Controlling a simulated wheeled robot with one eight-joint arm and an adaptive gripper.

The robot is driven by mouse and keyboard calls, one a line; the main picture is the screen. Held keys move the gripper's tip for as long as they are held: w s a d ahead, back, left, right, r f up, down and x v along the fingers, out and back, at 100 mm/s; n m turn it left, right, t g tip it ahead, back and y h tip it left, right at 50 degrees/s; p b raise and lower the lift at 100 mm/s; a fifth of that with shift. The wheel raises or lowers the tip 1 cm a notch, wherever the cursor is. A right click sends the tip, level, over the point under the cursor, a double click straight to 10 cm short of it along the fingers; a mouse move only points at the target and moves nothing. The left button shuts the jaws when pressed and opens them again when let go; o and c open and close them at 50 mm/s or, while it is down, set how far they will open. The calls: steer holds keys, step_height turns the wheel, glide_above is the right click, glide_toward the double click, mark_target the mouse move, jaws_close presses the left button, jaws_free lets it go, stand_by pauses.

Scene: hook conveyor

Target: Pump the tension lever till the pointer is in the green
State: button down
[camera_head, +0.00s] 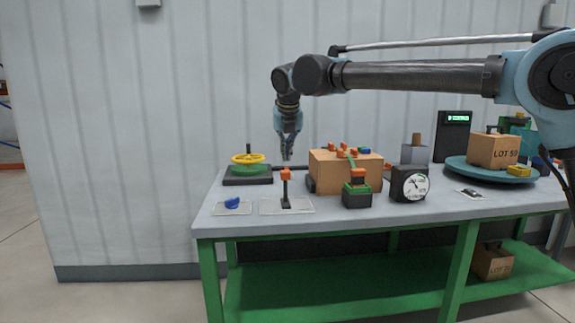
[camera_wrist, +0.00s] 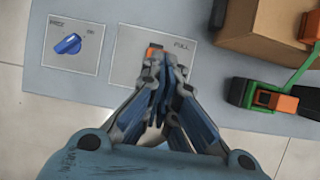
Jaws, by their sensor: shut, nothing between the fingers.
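A black upright lever with an orange top (camera_head: 286,174) stands on a pale plate (camera_head: 268,207), which reads "PULL" in the wrist view (camera_wrist: 125,70). A green-and-black device with an orange block (camera_head: 357,194) and a slanted green arm stands to its right; I cannot tell which one is the tension lever. The round white gauge (camera_head: 416,184) sits in a black housing; its pointer is too small to read against any green zone. My gripper (camera_head: 287,156) is shut and empty, pointing down above the orange top. In the wrist view, my fingertips (camera_wrist: 164,62) partly hide this top.
A blue knob (camera_head: 232,203) on a small plate is at the left front. A yellow handwheel (camera_head: 248,159) stands behind it. A cardboard box (camera_head: 345,175) is close on the right. A turntable (camera_head: 463,169) with a "LOT" box is farther right.

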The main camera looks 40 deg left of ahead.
steer(key=shift+w+a+v, duration=0.1)
steer(key=shift+a+v, duration=0.05)
steer(key=shift+v, duration=1.05)
steer(key=shift+w+a+v, duration=0.1)
steer(key=shift+a+v, duration=0.1)
steer(key=shift+v, duration=1.05)
steer(key=shift+r, duration=0.15)
steer(key=s+d+f+t+y, duration=0.2)
steer(key=s+d+f+y, duration=0.1)
steer(key=s+d+f, duration=0.3)
steer(key=s+d, duration=0.2)
steer(key=d, duration=0.1)
steer(key=shift+s+d+t, duration=0.2)
steer(key=shift+d+t, duration=0.05)
steer(key=shift+t, duration=0.15)
glide_toward(285, 187)
steer(key=x, duration=0.3)
steer(key=shift+w+r, duration=0.1)
steer(key=shift+w, duration=0.1)
